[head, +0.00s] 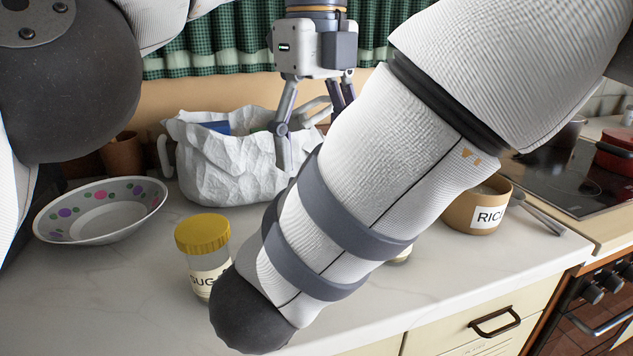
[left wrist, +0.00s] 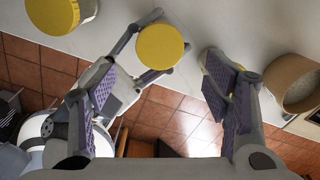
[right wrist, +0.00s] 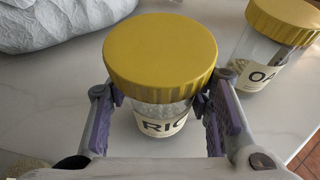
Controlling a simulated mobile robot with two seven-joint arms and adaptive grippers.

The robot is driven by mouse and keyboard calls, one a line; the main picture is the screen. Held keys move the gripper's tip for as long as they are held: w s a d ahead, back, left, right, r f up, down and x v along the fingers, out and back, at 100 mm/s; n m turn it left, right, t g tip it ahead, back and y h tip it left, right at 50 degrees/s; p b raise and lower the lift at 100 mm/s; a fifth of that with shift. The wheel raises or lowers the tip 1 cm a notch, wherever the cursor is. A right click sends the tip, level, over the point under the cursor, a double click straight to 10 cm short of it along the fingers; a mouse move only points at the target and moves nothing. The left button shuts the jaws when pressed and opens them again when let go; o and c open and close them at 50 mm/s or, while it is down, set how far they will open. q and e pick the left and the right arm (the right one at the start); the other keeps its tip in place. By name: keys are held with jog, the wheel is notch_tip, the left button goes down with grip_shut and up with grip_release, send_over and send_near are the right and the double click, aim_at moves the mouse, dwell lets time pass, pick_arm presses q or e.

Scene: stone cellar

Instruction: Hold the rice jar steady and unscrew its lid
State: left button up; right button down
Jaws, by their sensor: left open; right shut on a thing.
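The rice jar (right wrist: 160,115) is clear with a yellow lid (right wrist: 160,52) on top and a label reading "RIC"; it stands upright on the counter in the right wrist view. My right gripper (right wrist: 162,98) is shut on its body just below the lid. In the head view my right forearm hides this grip. My left gripper (head: 308,135) points down, open, behind that forearm. In the left wrist view the lid (left wrist: 160,47) shows beyond and between its open fingers (left wrist: 158,90), not touched by them.
A sugar jar (head: 203,235) stands left of my forearm. An oats jar (right wrist: 270,45) stands beside the rice jar. A brown canister (head: 470,215) with a rice label sits at right near the stove (head: 570,180). A dotted bowl (head: 100,205) and white bag (head: 225,165) sit behind.

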pick_arm(q)
notch_tip(320, 180, down, 8)
jog(key=shift+r, duration=0.1)
jog(key=shift+c, duration=0.2)
jog(key=c, duration=1.2)
jog(key=shift+o, duration=0.2)
jog(key=n, duration=1)
jog(key=o, duration=1.3)
